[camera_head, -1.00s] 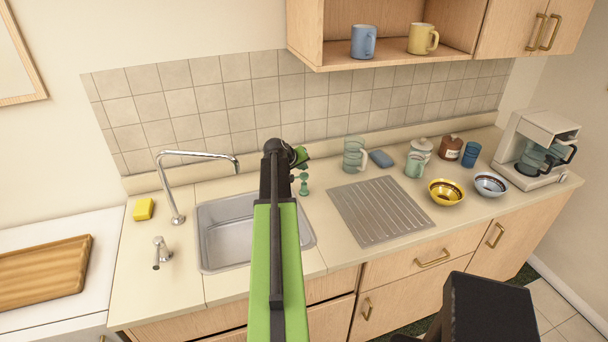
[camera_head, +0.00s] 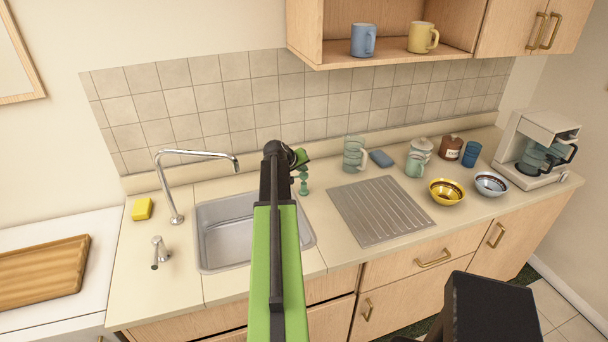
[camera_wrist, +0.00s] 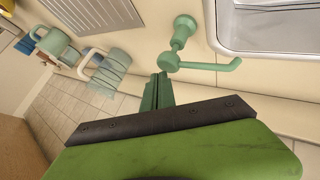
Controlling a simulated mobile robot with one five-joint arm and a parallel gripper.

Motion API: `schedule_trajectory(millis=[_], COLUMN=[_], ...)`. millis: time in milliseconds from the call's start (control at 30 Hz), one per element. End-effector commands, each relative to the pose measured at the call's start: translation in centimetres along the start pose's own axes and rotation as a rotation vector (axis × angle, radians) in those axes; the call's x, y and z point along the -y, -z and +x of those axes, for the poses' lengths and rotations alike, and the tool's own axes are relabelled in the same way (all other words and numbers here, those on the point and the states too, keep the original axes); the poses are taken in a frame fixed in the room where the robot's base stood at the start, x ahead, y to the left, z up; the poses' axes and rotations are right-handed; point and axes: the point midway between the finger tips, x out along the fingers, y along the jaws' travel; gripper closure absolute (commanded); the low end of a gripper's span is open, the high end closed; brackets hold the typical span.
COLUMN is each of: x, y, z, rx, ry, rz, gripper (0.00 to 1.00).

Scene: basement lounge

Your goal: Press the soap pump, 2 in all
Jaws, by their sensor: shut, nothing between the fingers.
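The soap pump (camera_head: 303,187) is a small green dispenser on the counter, just right of the sink (camera_head: 203,232). In the wrist view the pump (camera_wrist: 179,45) shows its round collar, a short neck, and a head with a spout pointing right. My gripper (camera_head: 301,157) is shut and empty, just above the pump in the head view. In the wrist view its fingertips (camera_wrist: 162,78) are right by the pump head. I cannot tell whether they touch it. My arm hides part of the sink and the counter left of the pump.
A chrome faucet (camera_head: 175,190) and a yellow sponge (camera_head: 142,209) are at the left. Bowls and a coffee maker (camera_head: 535,150) are farther right. An open cabinet (camera_head: 390,53) hangs above.

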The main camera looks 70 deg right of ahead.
Motion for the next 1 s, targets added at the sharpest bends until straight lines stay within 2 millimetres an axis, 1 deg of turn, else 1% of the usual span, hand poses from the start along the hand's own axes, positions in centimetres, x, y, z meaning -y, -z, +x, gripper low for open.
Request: schedule_trajectory(millis=[1000], x=[0.65], y=[-0.6], z=[0.82], rx=[0.0], ry=[0.0], rz=[0.0], gripper=[1.0])
